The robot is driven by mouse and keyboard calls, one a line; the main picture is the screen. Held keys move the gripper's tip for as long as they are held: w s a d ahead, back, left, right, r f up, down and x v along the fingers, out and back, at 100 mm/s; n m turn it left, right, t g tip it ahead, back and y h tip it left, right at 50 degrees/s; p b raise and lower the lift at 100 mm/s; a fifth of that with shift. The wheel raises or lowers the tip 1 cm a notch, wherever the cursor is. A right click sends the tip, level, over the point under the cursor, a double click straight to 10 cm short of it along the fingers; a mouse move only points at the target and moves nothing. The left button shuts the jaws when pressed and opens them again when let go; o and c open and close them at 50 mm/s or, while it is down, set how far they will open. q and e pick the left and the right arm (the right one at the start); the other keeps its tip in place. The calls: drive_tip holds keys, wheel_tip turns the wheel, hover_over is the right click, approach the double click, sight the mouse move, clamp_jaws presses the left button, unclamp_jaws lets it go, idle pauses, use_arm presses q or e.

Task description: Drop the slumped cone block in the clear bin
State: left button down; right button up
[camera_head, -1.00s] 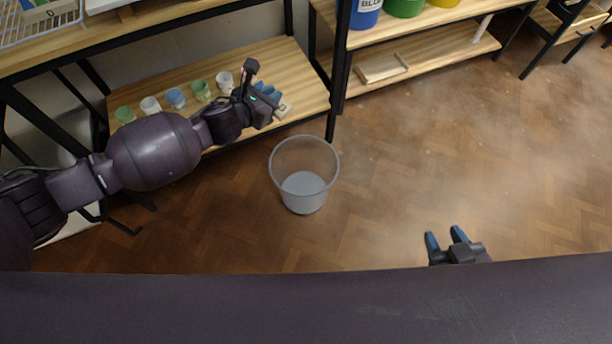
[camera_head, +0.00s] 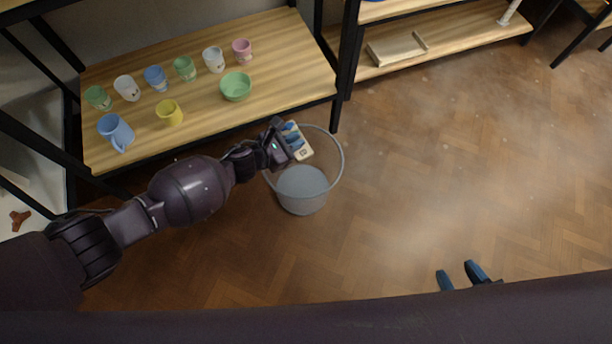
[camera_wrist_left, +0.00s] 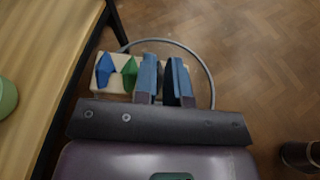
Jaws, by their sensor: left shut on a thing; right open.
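The cone block (camera_head: 303,153) is a small cream slab carrying cones, with a blue and a green one showing in the left wrist view (camera_wrist_left: 101,88). My left gripper (camera_head: 294,139) is shut on it; its blue fingers (camera_wrist_left: 164,80) hide part of the block. How far the cones lean is hard to tell. The clear bin (camera_head: 304,190) stands on the floor, looking empty. In the head view the block overlaps the upper left of the bin's rim; in the wrist view the rim (camera_wrist_left: 205,70) curves behind it. My right gripper (camera_head: 461,275) is open and empty at the lower right.
A wooden shelf (camera_head: 215,115) left of the bin holds several cups, a green bowl (camera_head: 236,87) and a blue mug (camera_head: 115,132). Its black post (camera_head: 337,117) stands just behind the bin. A wooden tray (camera_head: 397,48) lies on another shelf. The floor at right is clear.

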use_arm(q)
drive_tip(key=f, duration=0.1)
drive_tip(key=f+b, duration=0.1)
drive_tip(key=f, duration=0.1)
drive_tip(key=shift+s+f+b, duration=0.25)
drive_tip(key=shift+f+b, duration=0.05)
drive_tip(key=shift+b, duration=0.05)
drive_tip(key=shift+f+b, duration=0.45)
drive_tip(key=shift+f, duration=0.2)
drive_tip(key=shift+w+f, duration=0.2)
drive_tip(key=shift+f, duration=0.05)
use_arm(e)
drive_tip(key=shift+d+f+m+t, duration=0.2)
drive_tip(key=shift+d+m+t, duration=0.2)
drive_tip(key=shift+t, duration=0.3)
use_arm(q)
drive_tip(key=c, duration=1.1)
unclamp_jaws()
use_arm(e)
drive_tip(key=shift+a, duration=0.1)
use_arm(q)
drive_tip(key=shift+a, duration=0.1)
drive_tip(key=shift+s+a+r, duration=0.15)
drive_tip(key=shift+a, duration=0.05)
drive_tip(key=p+v, duration=0.3)
drive_tip(key=v, duration=0.7)
use_arm(e)
drive_tip(key=shift+a+r+n+g, duration=0.15)
drive_tip(key=shift+a+n+g, duration=0.2)
drive_tip(key=shift+g, duration=0.35)
